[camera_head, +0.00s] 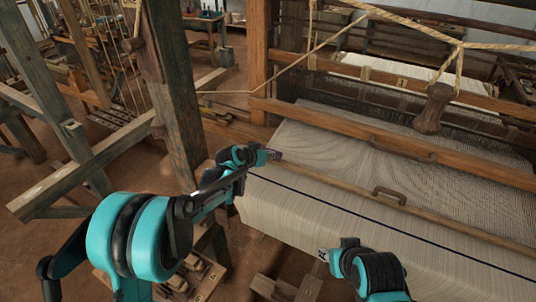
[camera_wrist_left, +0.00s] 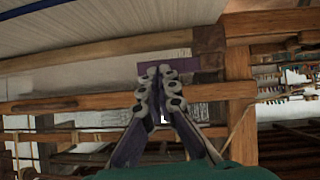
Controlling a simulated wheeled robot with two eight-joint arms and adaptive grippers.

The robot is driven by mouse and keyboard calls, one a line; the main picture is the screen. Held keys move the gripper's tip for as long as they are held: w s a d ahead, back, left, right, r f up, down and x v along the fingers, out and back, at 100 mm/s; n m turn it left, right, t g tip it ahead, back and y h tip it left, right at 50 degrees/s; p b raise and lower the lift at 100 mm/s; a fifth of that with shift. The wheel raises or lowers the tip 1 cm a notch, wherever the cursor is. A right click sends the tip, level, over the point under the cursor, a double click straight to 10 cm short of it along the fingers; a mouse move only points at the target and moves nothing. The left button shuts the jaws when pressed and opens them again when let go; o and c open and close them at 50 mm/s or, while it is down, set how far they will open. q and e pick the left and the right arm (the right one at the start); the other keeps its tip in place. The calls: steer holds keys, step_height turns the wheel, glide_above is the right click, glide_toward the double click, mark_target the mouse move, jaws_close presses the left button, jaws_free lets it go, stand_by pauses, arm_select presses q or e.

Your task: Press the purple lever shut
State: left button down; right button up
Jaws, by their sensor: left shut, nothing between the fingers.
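My left gripper (camera_head: 274,155) is at the left end of the loom's front beam in the head view. Its fingers are together and empty in the left wrist view (camera_wrist_left: 161,75). In the head view the lever is mostly hidden by my gripper.
Striped cloth (camera_head: 330,215) covers the loom's front, with a wooden bar and handle (camera_head: 389,195) across it. A thick wooden post (camera_head: 178,100) stands left of my left gripper. Ropes and a hanging wooden bobbin (camera_head: 433,108) are at the upper right.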

arm_select(q)
steer(key=shift+f, duration=0.2)
arm_select(e)
steer(key=shift+f, duration=0.15)
stand_by(0.5)
